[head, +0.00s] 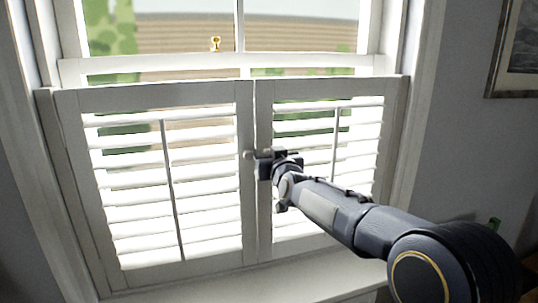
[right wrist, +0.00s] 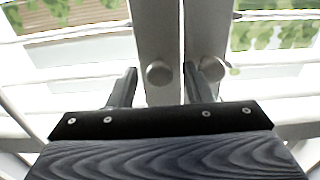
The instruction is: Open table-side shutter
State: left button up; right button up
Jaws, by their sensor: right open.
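Two white louvred shutter panels cover the lower window, a left shutter (head: 68,150) and a right shutter (head: 394,130). Both look closed, their inner stiles side by side. I cannot tell which is table-side. The left shutter's round knob (head: 248,154) shows just left of my right gripper (head: 266,160). In the right wrist view the open fingers (right wrist: 160,87) have this left knob (right wrist: 159,73) between them in the picture; contact is not clear. The right shutter's knob (right wrist: 212,68) is just beyond the right finger, partly covered. My left gripper is out of view.
The window sill (head: 210,285) runs below the shutters. A brass latch (head: 215,43) sits above on the window. A framed picture (head: 515,55) hangs on the right wall.

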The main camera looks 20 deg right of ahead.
grip_shut()
